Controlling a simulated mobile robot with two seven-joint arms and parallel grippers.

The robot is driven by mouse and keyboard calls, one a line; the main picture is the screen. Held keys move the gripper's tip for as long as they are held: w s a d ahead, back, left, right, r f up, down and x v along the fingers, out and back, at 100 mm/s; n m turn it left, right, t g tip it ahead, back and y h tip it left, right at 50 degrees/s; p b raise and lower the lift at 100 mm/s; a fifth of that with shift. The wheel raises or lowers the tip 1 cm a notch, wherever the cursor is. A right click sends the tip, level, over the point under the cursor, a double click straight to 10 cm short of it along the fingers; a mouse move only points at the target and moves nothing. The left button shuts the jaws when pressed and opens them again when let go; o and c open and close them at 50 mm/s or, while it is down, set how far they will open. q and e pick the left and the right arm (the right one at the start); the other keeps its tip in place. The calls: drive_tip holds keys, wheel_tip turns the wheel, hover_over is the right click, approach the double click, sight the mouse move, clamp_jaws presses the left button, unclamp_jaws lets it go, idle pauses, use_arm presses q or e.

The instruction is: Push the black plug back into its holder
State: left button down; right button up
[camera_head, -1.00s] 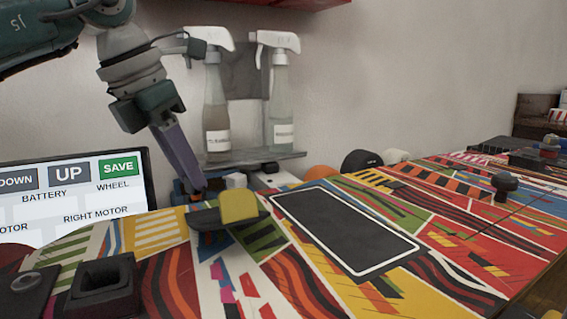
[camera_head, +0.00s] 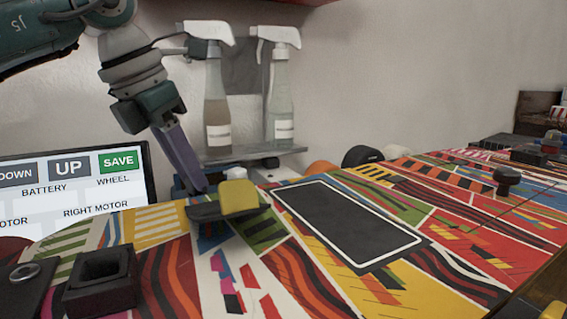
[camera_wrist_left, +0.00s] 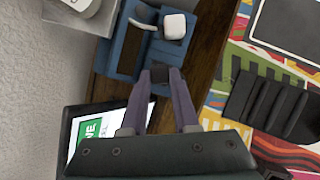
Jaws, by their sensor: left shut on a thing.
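My left gripper (camera_head: 200,188) comes down from the upper left, behind the far left edge of the colourful board. In the left wrist view, its two purple fingers (camera_wrist_left: 164,86) are shut on a small black plug (camera_wrist_left: 160,78). The plug is at the near right end of a blue holder (camera_wrist_left: 128,46), which stands on a brown wooden surface. A white plug (camera_wrist_left: 174,26) sits in the same holder, beyond the black one. I cannot tell how far the black plug is inside the holder. In the head view the holder is mostly hidden by the gripper and board.
The colourful board (camera_head: 300,265) fills the front. On it are a black piece with a yellow block (camera_head: 238,196) and an empty black square socket (camera_head: 103,280). Two spray bottles (camera_head: 217,115) stand on a shelf behind. A screen with buttons (camera_head: 70,200) is at left.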

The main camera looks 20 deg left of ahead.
use_arm(q)
drive_tip(key=c, duration=0.6)
unclamp_jaws()
drive_tip(key=shift+o, duration=0.4)
drive_tip(key=shift+o, duration=1.1)
drive_tip(key=shift+r, duration=0.25)
drive_tip(key=shift+r+p, duration=1.3)
drive_tip(key=shift+p, duration=0.2)
wheel_tip(320, 180, up, 6)
drive_tip(key=p, duration=0.5)
